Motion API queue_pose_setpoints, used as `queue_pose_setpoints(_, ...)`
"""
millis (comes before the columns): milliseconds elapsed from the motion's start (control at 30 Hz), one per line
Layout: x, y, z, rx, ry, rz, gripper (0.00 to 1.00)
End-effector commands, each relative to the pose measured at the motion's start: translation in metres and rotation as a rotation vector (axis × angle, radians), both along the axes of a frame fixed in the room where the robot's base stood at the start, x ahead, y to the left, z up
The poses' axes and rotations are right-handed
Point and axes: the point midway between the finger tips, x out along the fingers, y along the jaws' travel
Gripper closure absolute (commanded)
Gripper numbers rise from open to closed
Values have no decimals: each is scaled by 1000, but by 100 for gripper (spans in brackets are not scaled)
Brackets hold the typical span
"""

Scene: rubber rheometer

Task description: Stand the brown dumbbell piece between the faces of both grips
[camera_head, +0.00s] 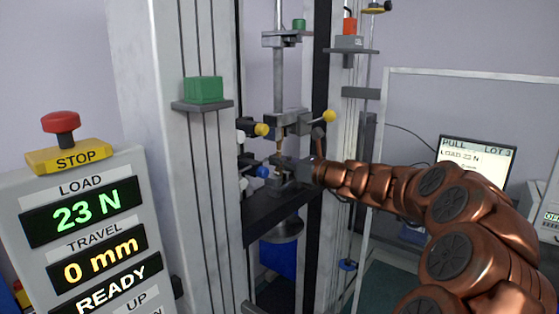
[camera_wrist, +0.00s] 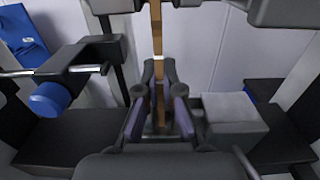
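The brown dumbbell piece (camera_wrist: 156,35) stands upright as a narrow strip with a white mark in the wrist view. In the head view a short part of it (camera_head: 281,146) shows below the upper grip (camera_head: 286,121). My gripper (camera_wrist: 159,72) has its fingertips closed in on both sides of the strip, apparently touching it. The piece's top leaves the wrist view beside the upper grip (camera_wrist: 278,12). The lower grip's left part (camera_wrist: 88,72) and right block (camera_wrist: 232,110) stand apart, either side of my fingers. Contact between the grip faces and the piece's ends is hidden.
A blue knob (camera_wrist: 50,100) on a rod is at the left. Yellow knobs (camera_head: 328,116) flank the upper grip. The machine's column with a green block (camera_head: 204,90) stands left. The panel (camera_head: 95,235) reads 23 N, 0 mm, READY, with a red stop button (camera_head: 61,124).

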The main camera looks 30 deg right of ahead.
Motion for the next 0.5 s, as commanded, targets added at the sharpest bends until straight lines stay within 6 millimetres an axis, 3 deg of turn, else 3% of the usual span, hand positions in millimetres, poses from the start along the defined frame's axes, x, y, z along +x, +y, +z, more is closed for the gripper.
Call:
queue_pose_setpoints(300,0,0,-2,-1,1,1,100)
queue_pose_setpoints(500,0,1,-2,-1,1,1,76)
